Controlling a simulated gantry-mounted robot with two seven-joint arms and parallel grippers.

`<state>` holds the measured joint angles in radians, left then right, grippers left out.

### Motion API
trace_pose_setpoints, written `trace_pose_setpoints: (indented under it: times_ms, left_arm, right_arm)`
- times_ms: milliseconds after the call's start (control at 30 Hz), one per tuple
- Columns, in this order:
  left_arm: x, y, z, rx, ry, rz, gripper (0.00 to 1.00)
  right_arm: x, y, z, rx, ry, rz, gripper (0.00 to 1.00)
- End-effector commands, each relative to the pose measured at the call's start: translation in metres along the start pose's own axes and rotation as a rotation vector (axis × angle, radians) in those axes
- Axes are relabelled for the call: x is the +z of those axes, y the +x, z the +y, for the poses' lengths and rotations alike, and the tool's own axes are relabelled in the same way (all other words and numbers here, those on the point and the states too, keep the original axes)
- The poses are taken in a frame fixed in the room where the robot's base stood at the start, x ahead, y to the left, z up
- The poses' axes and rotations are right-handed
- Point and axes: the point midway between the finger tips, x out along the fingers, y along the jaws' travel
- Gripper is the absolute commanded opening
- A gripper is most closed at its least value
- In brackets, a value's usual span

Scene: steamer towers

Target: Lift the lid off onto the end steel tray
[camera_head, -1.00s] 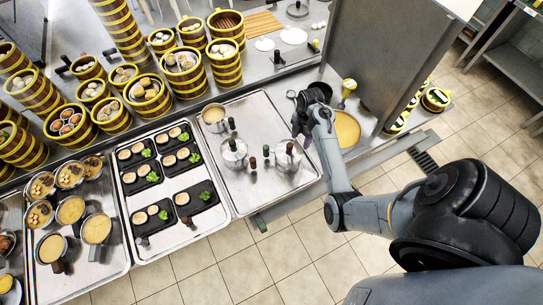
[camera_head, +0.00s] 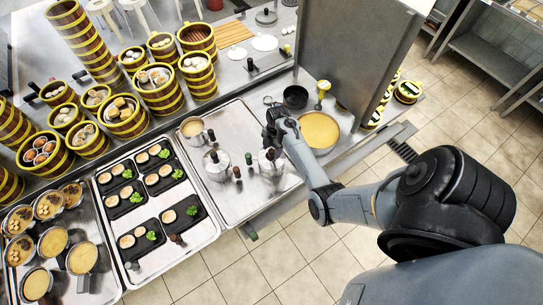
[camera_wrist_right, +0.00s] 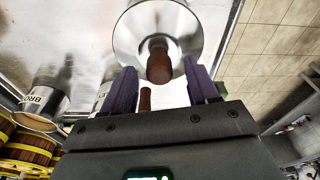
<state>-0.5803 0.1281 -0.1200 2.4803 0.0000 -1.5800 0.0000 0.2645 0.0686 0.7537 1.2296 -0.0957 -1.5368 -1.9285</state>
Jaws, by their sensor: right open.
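The end steel tray (camera_head: 240,208) carries two shiny lidded steel pots and an open pot. The right-hand lidded pot (camera_head: 270,162) stands near the tray's right side, partly covered by my right gripper (camera_head: 272,134). In the right wrist view its round shiny lid (camera_wrist_right: 185,25) has a brown knob (camera_wrist_right: 158,62). My right gripper (camera_wrist_right: 160,78) is open, with a dark purple finger on each side of the knob in the picture. I cannot tell whether the fingers touch it. The other lidded pot (camera_head: 217,165) stands to the left. My left gripper is not in view.
The open pot (camera_head: 193,129) is at the tray's back left. A large yellow-filled pan (camera_head: 319,131) sits to the right. A tall grey panel (camera_head: 345,50) rises behind. The tray's front part is bare.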

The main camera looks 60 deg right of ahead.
Motion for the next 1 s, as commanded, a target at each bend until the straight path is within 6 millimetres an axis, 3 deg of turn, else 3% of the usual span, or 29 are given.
trace_pose_setpoints:
  times_ms: [200, 467, 833, 1000]
  left_arm:
    - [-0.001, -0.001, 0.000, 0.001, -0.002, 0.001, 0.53]
    - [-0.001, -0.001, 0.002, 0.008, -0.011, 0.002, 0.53]
    - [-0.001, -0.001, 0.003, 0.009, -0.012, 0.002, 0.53]
    - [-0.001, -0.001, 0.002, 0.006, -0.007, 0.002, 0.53]
  right_arm:
    - [0.000, 0.018, 0.000, 0.000, 0.000, 0.001, 0.59]
    - [0.000, 0.019, 0.000, 0.001, 0.000, 0.000, 0.58]
    - [0.000, 0.019, 0.000, 0.001, 0.001, 0.000, 0.01]
    - [0.000, 0.019, 0.000, 0.002, 0.001, 0.000, 0.00]
